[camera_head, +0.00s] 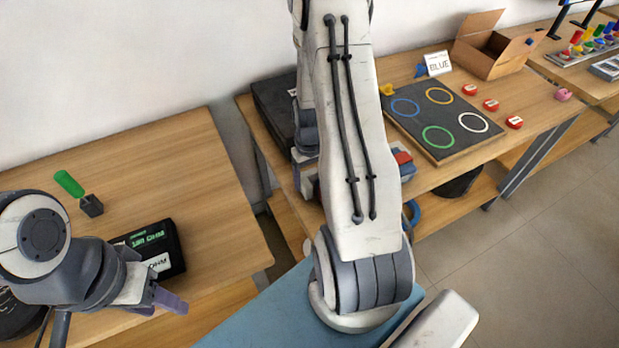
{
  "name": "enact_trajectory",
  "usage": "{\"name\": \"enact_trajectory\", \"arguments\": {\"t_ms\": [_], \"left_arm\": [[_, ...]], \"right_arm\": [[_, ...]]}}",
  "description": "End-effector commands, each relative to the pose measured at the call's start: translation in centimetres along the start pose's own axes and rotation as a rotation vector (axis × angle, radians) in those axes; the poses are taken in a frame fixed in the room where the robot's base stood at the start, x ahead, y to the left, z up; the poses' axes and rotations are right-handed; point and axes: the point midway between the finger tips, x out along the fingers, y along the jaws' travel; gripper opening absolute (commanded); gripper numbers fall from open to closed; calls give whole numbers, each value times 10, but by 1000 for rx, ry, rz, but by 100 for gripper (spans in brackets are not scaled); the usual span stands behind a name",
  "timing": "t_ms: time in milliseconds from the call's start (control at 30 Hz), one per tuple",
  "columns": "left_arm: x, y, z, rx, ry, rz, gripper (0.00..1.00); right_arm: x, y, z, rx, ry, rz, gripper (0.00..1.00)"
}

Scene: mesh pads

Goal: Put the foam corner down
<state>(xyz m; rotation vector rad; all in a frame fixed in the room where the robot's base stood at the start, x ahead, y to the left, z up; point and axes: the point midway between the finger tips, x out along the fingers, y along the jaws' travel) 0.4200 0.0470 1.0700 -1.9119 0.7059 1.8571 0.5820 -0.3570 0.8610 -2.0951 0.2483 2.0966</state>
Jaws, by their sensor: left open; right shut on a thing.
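I cannot make out the foam corner for sure in the head view. My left gripper (165,300) is open and empty, low over the front of the left table (222,232). Next to it lies a black box (171,242) with green and white lettering. My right arm crosses the middle of the view, with dark wrist parts showing beside the forearm. The fingers of my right gripper, and anything in them, are hidden behind the forearm.
A small dark block (91,206) and a green cylinder (69,184) are on the left table. The left table's right half is clear.

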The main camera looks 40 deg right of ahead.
Motion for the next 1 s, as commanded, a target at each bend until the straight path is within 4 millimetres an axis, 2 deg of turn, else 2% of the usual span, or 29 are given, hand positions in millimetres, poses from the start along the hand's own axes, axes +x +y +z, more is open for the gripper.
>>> {"name": "enact_trajectory", "arguments": {"t_ms": [400, 433, 467, 500, 833, 1000], "left_arm": [[3, 0, 0, 0, 0, 0, 50], [2, 0, 0, 0, 0, 0, 50], [2, 0, 0, 0, 0, 0, 50], [2, 0, 0, 0, 0, 0, 50], [0, 0, 0, 0, 0, 0, 50], [3, 0, 0, 0, 0, 0, 50]], "right_arm": [[7, 0, 0, 0, 0, 0, 22], [5, 0, 0, 0, 1, 0, 85], [5, 0, 0, 0, 1, 0, 96], [5, 0, 0, 0, 1, 0, 100], [-2, 0, -1, 0, 3, 1, 100], [-30, 1, -2, 0, 9, 3, 100]]}}
